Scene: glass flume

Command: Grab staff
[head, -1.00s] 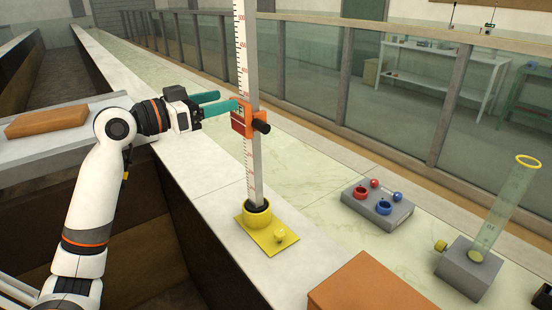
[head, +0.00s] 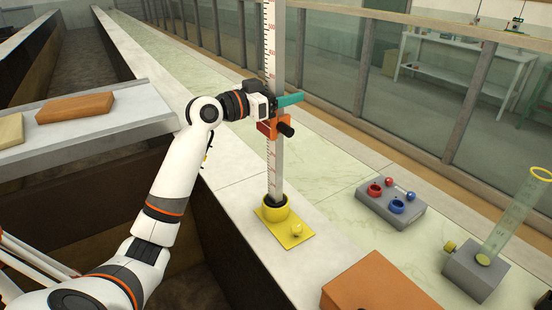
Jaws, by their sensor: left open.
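The staff (head: 275,172) is a tall white graduated rod with red and black marks. It stands upright in a yellow socket (head: 276,212) on a yellow plate, and its top is cut off by the frame. An orange slider (head: 268,128) with a black knob sits on the staff. My left gripper (head: 288,101) is at the staff just above the slider, open. One teal finger shows past the staff's right side. The other finger is hidden, so I cannot tell whether the staff is between them or touched. My right gripper is not in view.
A grey box (head: 405,213) with red and blue knobs and a tilted clear cylinder (head: 508,222) stand at right. A brown block (head: 375,285) is at the front. A brown slab (head: 75,107) lies on the left ledge. A glass wall (head: 400,115) runs behind.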

